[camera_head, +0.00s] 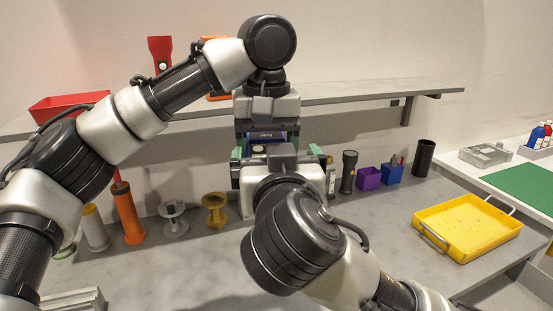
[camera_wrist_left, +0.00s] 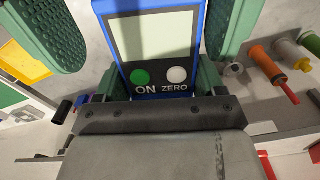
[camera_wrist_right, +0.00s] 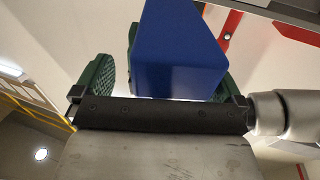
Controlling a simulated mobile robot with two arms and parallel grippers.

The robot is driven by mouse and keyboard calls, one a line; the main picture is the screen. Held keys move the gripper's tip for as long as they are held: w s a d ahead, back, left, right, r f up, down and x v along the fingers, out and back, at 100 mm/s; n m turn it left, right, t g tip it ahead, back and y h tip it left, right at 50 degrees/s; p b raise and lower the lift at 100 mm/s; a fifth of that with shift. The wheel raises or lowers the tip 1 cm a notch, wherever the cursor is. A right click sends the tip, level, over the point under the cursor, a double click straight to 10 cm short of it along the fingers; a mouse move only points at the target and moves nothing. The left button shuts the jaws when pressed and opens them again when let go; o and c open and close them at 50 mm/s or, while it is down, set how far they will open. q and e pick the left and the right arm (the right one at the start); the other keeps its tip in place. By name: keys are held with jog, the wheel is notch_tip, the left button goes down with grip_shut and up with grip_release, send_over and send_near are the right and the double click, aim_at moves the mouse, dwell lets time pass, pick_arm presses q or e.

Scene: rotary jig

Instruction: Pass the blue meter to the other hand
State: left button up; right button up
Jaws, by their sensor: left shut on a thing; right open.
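The blue meter (camera_head: 264,137) is held up between my two grippers in the middle of the head view, mostly hidden by them. In the left wrist view its face (camera_wrist_left: 155,45) shows a pale screen, a green ON button and a white ZERO button. My left gripper (camera_head: 266,128) is shut on the meter from above. My right gripper (camera_head: 277,152) comes from the near side and is open, its green fingers spread on either side of the meter. In the right wrist view the plain blue back of the meter (camera_wrist_right: 180,55) stands between those fingers; contact cannot be told.
A yellow tray (camera_head: 468,228) is at right.

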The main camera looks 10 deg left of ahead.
pick_arm(q)
jog(key=shift+a, duration=0.1)
pick_arm(e)
jog(key=shift+d, duration=0.1)
jog(key=c, duration=1.1)
pick_arm(q)
jog(key=o, duration=1.2)
pick_arm(e)
jog(key=shift+w, duration=0.1)
pick_arm(q)
jog(key=shift+r, duration=0.1)
